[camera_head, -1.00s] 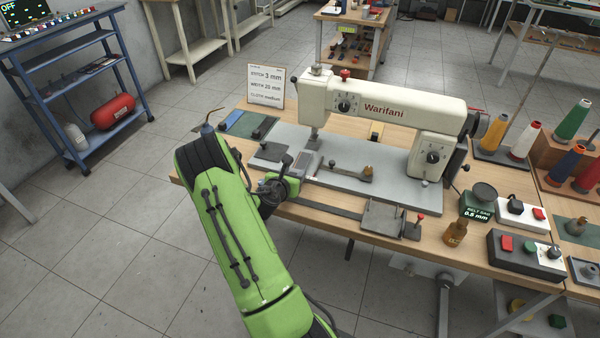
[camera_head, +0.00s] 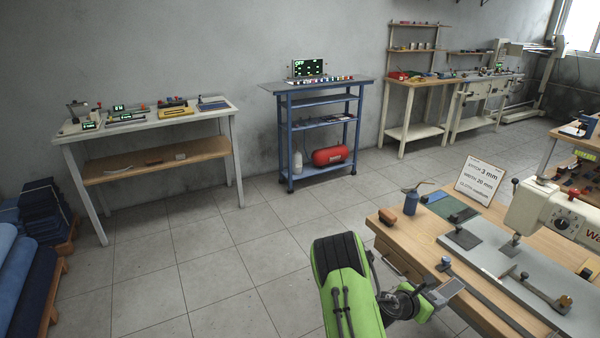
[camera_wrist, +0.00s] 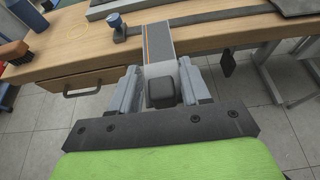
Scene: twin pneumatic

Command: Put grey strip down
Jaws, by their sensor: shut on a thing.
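My gripper (camera_wrist: 160,85) is shut on the grey strip (camera_wrist: 158,42), a flat grey piece with a thin orange line along it. The strip points away from the fingers over the front edge of the wooden sewing table (camera_wrist: 85,45). In the head view my gripper (camera_head: 428,298) and the strip (camera_head: 448,290) are at the table's front edge, left of the sewing machine (camera_head: 560,212). I cannot tell whether the strip touches the table. Its near end is partly hidden between the fingers.
A brown brush (camera_head: 387,217) and a small blue can (camera_head: 411,202) stand at the table's left corner. A grey machine plate (camera_head: 500,262) and a long flat bar (camera_wrist: 205,31) lie beyond the strip. A blue shelf cart (camera_head: 318,100) and a white bench (camera_head: 150,120) stand by the wall.

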